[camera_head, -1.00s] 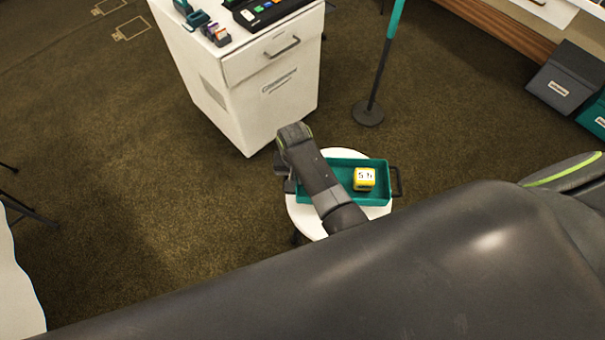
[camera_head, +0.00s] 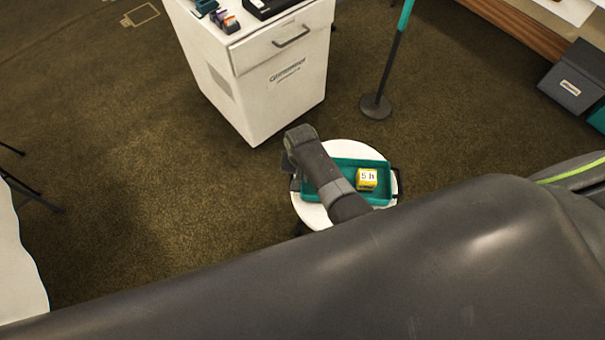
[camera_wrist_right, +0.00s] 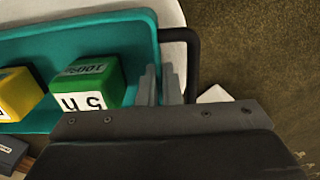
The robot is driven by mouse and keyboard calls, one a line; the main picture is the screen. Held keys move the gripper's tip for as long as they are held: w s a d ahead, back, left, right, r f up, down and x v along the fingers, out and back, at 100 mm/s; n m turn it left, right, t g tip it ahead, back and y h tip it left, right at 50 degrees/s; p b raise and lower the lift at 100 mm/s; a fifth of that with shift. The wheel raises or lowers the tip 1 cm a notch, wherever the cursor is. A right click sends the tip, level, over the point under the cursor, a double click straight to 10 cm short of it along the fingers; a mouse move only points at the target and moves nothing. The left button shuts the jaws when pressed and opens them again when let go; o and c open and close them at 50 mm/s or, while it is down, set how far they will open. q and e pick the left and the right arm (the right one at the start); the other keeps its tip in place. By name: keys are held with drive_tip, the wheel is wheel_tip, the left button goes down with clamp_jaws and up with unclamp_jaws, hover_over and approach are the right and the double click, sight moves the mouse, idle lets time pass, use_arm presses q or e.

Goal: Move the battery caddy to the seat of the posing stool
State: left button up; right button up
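The battery caddy is a teal tray (camera_head: 345,162) with dark end handles, standing on the round white seat of the posing stool (camera_head: 306,212). A yellow block (camera_head: 367,178) lies in it. The wrist view shows the caddy (camera_wrist_right: 112,22), the yellow block (camera_wrist_right: 17,92), a green block (camera_wrist_right: 92,82) and a black handle (camera_wrist_right: 194,62). My right gripper (camera_wrist_right: 160,84) is at the caddy's end wall, inside the handle loop, its two fingers close together. Whether they press on the wall is unclear. In the head view my arm hides part of the caddy. My left gripper is out of view.
A white drawer cabinet (camera_head: 270,85) with small items on top stands behind the stool. A teal and black pole on a round base (camera_head: 375,106) stands behind it to the right. Dark boxes (camera_head: 573,78) are at far right.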

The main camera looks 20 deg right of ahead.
drive_tip(key=o, duration=0.4)
drive_tip(key=shift+r, duration=0.6)
wheel_tip(320, 180, up, 11)
drive_tip(key=p, duration=0.1)
drive_tip(key=shift+a+p, duration=0.1)
drive_tip(key=shift+p, duration=0.2)
